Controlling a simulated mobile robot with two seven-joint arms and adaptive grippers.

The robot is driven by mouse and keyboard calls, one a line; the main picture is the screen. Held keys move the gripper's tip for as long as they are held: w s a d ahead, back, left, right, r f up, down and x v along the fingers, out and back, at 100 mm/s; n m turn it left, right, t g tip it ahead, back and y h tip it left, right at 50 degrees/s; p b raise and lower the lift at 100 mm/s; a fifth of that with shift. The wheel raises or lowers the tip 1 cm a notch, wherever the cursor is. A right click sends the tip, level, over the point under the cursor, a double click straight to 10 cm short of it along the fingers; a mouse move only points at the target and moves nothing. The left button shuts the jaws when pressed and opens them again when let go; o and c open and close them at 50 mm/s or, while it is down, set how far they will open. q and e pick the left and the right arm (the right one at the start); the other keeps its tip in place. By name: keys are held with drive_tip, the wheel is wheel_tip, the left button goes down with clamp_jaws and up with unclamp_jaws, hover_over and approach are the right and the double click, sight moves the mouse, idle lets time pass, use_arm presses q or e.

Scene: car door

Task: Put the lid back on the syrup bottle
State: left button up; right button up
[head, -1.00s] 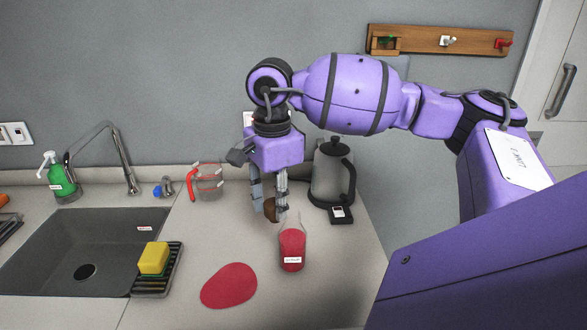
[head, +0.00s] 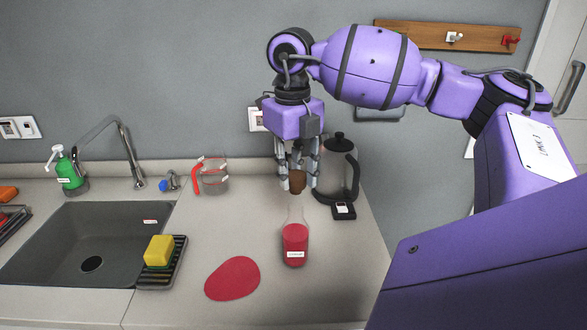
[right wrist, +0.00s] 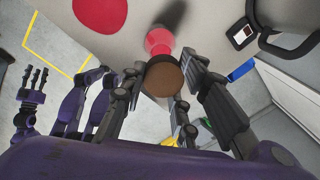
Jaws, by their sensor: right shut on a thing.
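The syrup bottle (head: 294,246) stands upright on the counter, with red syrup in its lower part, a clear neck and a white label. My right gripper (head: 297,176) is above it, fingers pointing down, shut on the brown lid (head: 297,182). The lid looks upright, just above the bottle's mouth; whether they touch is unclear. In the right wrist view the lid (right wrist: 164,75) is between the fingers and covers part of the bottle (right wrist: 159,42). My left gripper (right wrist: 34,82) shows at that view's left edge, fingers spread and empty.
A coffee pot (head: 336,170) stands close behind and right of the bottle. A red flat mat (head: 232,279) lies to its front left. A measuring cup (head: 213,177) is at the back. The sink (head: 70,235) and a rack with a yellow sponge (head: 159,250) are left.

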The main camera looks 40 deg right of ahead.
sight(294, 189)
wheel_tip(294, 189, down, 3)
drive_tip(key=shift+r+b, duration=0.1)
drive_tip(key=shift+b, duration=0.2)
drive_tip(key=shift+f, duration=0.75)
drive_tip(key=shift+f+b, duration=0.3)
drive_tip(key=shift+f, duration=0.25)
drive_tip(key=shift+f, duration=0.2)
idle(1.0)
drive_tip(key=o, duration=0.8)
drive_tip(key=shift+o, duration=0.2)
